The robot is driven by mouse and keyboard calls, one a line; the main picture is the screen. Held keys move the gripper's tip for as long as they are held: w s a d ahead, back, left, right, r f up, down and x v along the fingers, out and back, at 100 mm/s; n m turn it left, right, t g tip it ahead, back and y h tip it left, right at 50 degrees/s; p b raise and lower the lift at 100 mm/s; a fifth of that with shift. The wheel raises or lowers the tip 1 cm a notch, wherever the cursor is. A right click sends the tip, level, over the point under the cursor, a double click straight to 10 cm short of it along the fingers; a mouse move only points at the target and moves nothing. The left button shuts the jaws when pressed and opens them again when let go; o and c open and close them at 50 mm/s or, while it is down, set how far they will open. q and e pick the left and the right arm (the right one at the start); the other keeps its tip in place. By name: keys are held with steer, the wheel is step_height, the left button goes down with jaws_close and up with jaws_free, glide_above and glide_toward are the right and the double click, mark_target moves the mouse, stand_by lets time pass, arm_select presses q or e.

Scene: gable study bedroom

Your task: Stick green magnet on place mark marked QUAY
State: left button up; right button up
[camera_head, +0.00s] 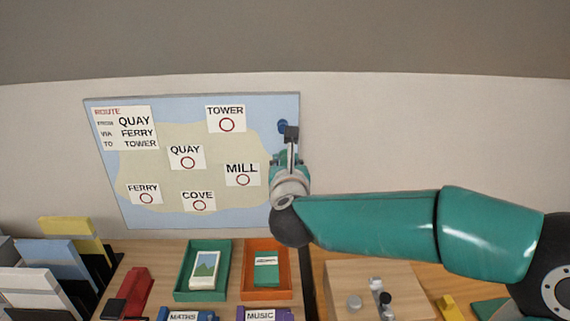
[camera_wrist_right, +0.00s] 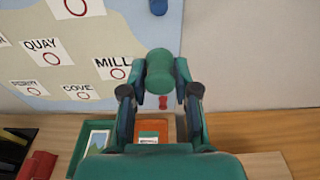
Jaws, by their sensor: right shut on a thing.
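My right gripper (camera_head: 291,135) is in front of the map board's right edge. In the right wrist view its fingers (camera_wrist_right: 160,78) are shut on the green magnet (camera_wrist_right: 160,70), a rounded green cylinder. In the head view the gripper and arm hide this magnet, or too little of it shows to tell. The QUAY place mark (camera_head: 187,157) is a white card with a red ring, left of my gripper on the map; it also shows in the right wrist view (camera_wrist_right: 47,52). Its ring is empty. My left gripper is not in view.
The map board (camera_head: 235,212) also bears TOWER, MILL, FERRY and COVE marks and a route card (camera_head: 124,128). A blue magnet (camera_head: 283,126) is near its right edge; a red one (camera_wrist_right: 163,102) shows lower. Below stand a green tray (camera_head: 181,286), an orange tray (camera_head: 248,293) and books.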

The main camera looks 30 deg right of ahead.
steer(key=shift+s, duration=0.1)
stand_by(0.3)
steer(key=shift+f+b+v, duration=0.15)
steer(key=shift+b+v, duration=0.25)
steer(key=shift+v, duration=0.6)
steer(key=shift+f+b+v, duration=0.15)
steer(key=shift+b+v, duration=0.25)
steer(key=shift+v, duration=0.55)
steer(key=shift+a, duration=0.1)
